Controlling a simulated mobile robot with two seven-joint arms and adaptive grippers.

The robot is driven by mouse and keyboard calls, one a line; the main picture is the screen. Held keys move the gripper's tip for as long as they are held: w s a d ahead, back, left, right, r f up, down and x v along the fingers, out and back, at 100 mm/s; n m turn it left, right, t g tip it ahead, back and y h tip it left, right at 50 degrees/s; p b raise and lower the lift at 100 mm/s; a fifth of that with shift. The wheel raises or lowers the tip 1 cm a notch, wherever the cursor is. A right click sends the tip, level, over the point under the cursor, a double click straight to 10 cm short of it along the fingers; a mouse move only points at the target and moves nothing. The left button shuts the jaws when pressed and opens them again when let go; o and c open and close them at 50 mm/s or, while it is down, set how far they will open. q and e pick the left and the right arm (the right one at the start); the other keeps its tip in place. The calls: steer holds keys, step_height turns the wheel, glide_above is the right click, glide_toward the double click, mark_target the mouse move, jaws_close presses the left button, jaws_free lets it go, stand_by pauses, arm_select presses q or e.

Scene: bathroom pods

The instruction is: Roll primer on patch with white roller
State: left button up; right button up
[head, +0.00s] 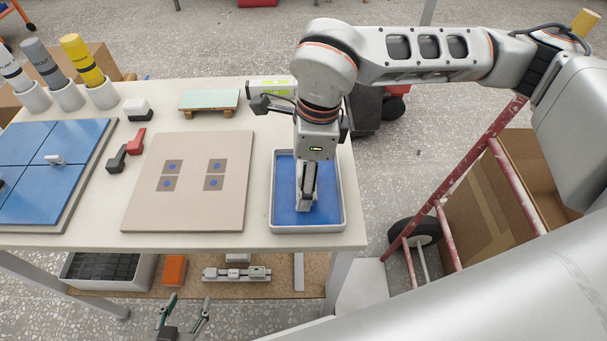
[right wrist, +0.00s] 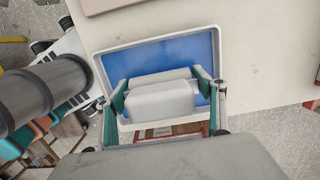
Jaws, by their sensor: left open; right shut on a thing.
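A beige board (head: 190,205) lies on the table. It carries several grey-brown square patches with blue dots, such as this patch (head: 213,183). A white-rimmed tray (head: 340,200) with a blue floor stands to its right. My right arm reaches down over the tray; its gripper is mostly hidden there in the head view. In the right wrist view my right gripper (right wrist: 160,92) is shut on a white block-like grip, with the white roller (right wrist: 155,78) just beyond it over the blue tray floor. Whether the roller touches the floor is unclear. My left gripper (head: 183,315) is open and empty below the table's front edge.
Blue tiles (head: 70,140) lie at the left, with tubes in white cups (head: 100,95) behind. A red hand truck (head: 455,190) stands right of the table.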

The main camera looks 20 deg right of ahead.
steer(key=shift+f, duration=0.1)
steer(key=shift+r+p, duration=1.8)
steer(key=shift+r, duration=1.8)
